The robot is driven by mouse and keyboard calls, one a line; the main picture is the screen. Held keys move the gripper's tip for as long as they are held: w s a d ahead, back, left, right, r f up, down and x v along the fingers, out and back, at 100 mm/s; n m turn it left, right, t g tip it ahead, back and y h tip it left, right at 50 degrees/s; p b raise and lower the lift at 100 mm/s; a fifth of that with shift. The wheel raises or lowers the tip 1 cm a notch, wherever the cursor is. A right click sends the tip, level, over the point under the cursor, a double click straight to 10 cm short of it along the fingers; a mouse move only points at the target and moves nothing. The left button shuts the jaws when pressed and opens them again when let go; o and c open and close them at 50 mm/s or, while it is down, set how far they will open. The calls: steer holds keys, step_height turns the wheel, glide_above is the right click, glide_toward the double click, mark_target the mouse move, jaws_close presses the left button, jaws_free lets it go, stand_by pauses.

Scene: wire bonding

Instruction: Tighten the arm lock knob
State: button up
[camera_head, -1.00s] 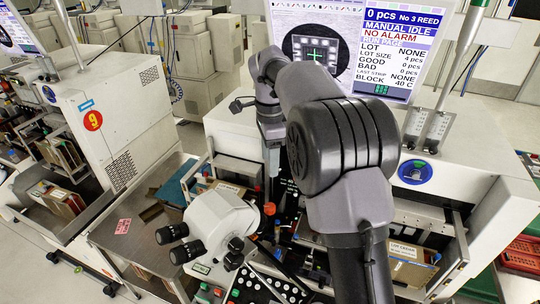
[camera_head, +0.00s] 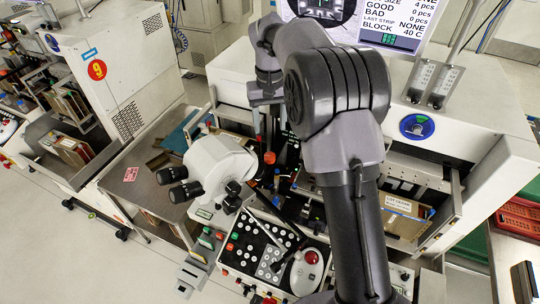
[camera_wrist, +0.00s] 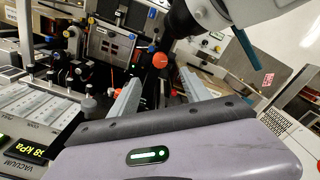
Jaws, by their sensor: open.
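In the wrist view, an orange-red round knob (camera_wrist: 160,60), which looks like the arm lock knob, sits on a dark post beside the microscope's black barrel. It also shows in the head view (camera_head: 269,157), just right of the white microscope head (camera_head: 220,165). My gripper (camera_wrist: 160,78) is open. Its two grey fingers stand apart, and the knob appears between and beyond their tips in the wrist view. Nothing is held between the fingers. The exact gap from fingertips to knob cannot be told. In the head view my arm hides part of the machine, and the fingers are hard to make out.
A control panel (camera_head: 265,250) with several buttons and a red ball stands below the microscope. A smaller orange part (camera_wrist: 112,91) shows near the left finger. The monitor (camera_head: 390,22) is behind my arm. The metal side table (camera_head: 125,180) has bare room at left.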

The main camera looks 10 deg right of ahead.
mark_target(270, 156)
step_height(270, 156, down, 13)
steer(key=shift+r+b, duration=0.2)
steer(key=shift+b, duration=0.95)
steer(key=shift+c, duration=0.5)
jaws_close()
